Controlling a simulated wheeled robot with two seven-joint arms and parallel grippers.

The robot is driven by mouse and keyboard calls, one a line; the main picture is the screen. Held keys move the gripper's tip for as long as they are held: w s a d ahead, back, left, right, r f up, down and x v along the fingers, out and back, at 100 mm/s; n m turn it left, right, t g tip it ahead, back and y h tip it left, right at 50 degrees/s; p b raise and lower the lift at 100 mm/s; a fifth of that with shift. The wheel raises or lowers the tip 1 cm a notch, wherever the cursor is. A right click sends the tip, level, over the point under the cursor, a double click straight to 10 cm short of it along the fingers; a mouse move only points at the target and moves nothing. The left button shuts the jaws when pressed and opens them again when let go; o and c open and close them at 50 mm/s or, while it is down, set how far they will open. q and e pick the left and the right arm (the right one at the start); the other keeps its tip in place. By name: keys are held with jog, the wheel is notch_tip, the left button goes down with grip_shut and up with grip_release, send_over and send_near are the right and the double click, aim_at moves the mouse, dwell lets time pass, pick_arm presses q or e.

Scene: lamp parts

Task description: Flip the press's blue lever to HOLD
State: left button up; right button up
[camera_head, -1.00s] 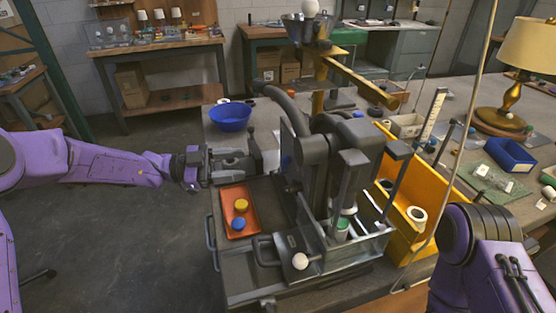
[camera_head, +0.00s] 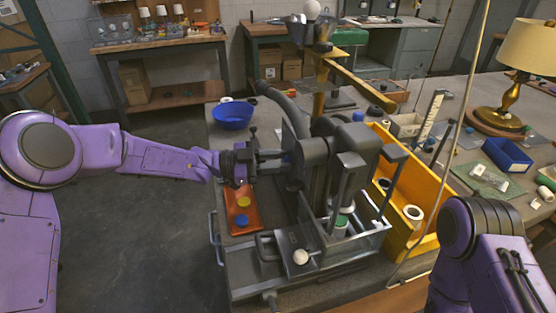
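The grey press (camera_head: 318,165) stands on the bench in the middle of the head view. A small blue patch (camera_head: 286,158), perhaps the blue lever, shows on its left side, partly hidden. My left gripper (camera_head: 276,164) reaches in from the left with its fingertips close to that patch. Its two fingers look apart; I cannot tell whether they touch the lever. The HOLD marking is too small to read. My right arm shows at the lower right, but its gripper is out of view.
An orange tray (camera_head: 253,217) with a yellow and a blue piece lies below my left gripper. A blue bowl (camera_head: 232,116) stands behind it. A yellow bin (camera_head: 425,190) stands right of the press. A white-knobbed handle (camera_head: 301,257) sticks out in front.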

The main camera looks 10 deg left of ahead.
aim_at(289, 147)
pick_arm(q)
grip_shut()
jog(key=shift+w+r, duration=0.1)
jog(key=shift+w+a+r+n+t+h+p, duration=0.2)
jog(key=shift+w+n, duration=0.35)
jog(key=shift+n, duration=0.65)
jog(key=shift+w+a+f+n+t+h+p, duration=0.2)
jog(key=shift+w+n, duration=0.3)
jog(key=shift+n, duration=0.7)
jog(key=shift+w+a+r+n+h+p, duration=0.1)
jog(key=shift+w+a+r+n, duration=0.15)
jog(key=shift+w+n, duration=0.65)
jog(key=shift+s+n, duration=0.35)
jog(key=shift+n, duration=0.05)
jog(key=o, duration=0.8)
grip_release()
jog(key=shift+a, duration=0.1)
